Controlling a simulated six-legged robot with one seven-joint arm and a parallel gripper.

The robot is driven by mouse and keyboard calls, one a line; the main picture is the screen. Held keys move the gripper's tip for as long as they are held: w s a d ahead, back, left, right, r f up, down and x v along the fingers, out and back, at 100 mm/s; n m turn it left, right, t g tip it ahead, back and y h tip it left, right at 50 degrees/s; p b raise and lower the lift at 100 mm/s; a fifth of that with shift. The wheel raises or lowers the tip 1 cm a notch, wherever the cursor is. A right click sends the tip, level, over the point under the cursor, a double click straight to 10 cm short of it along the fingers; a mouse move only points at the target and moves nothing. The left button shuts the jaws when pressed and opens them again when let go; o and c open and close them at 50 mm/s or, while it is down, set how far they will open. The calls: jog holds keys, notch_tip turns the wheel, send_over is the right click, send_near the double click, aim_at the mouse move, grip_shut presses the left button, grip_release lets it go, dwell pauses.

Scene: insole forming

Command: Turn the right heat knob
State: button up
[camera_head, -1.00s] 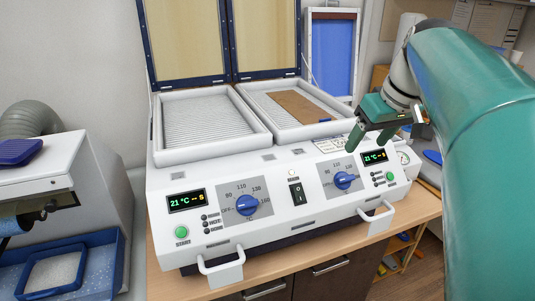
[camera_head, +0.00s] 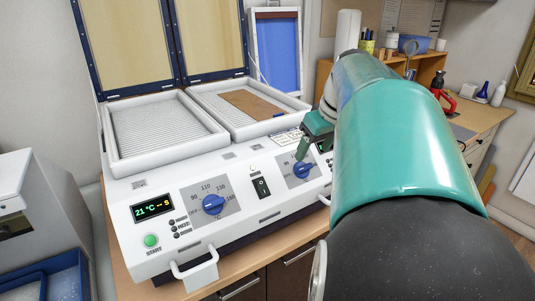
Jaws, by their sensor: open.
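The right heat knob (camera_head: 302,170) is a blue dial on a grey scale plate on the sloped front of the white forming machine (camera_head: 150,262). My gripper (camera_head: 301,149) is open and hangs just above this knob, by the upper part of its scale plate. The picture does not clearly show whether a finger touches the panel. My green arm hides the right end of the panel, including most of the right display. The left heat knob (camera_head: 213,205) is a similar blue dial on its own plate.
A black rocker switch (camera_head: 261,187) sits between the knobs. A white handle (camera_head: 196,270) juts out at the front left. Two raised lids (camera_head: 127,47) stand behind the trays; a brown sheet (camera_head: 250,103) lies in the right tray. A shelf and workbench stand at the right.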

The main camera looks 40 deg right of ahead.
aim_at(306, 167)
jog(key=x, duration=0.5)
jog(key=shift+w+f, duration=0.25)
jog(key=shift+f, duration=0.05)
jog(key=shift+a, duration=0.1)
jog(key=c, duration=1)
